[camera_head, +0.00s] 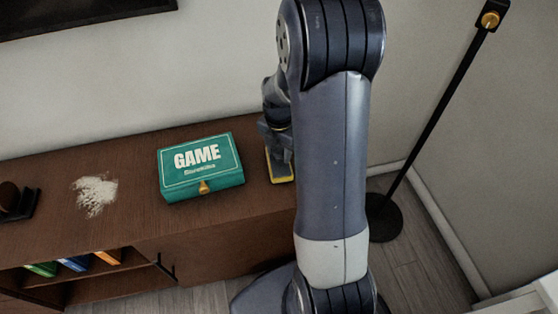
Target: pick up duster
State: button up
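A flat item with a yellow edge (281,180), which looks like the duster, is at the right end of the brown cabinet top (130,150). Most of it is hidden behind and under my gripper and arm. My gripper (280,152) points down right over this item, partly covered by my own arm link. Its fingertips are small and dark, so I cannot see whether they are apart or closed on the item.
A teal game box (202,167) lies just left of my gripper. A patch of whitish dust (95,196) and a dark object (17,201) are farther left. A black floor stand (384,218) stands at right; the wall is behind.

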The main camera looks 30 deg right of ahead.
aim_at(279, 149)
jog(key=c, duration=0.7)
jog(key=shift+o, duration=0.2)
notch_tip(279, 149, up, 10)
jog(key=shift+r+p, duration=0.1)
jog(key=shift+p, duration=1)
jog(key=o, duration=0.5)
jog(key=shift+c, duration=0.2)
jog(key=c, duration=0.3)
jog(key=shift+c, duration=0.2)
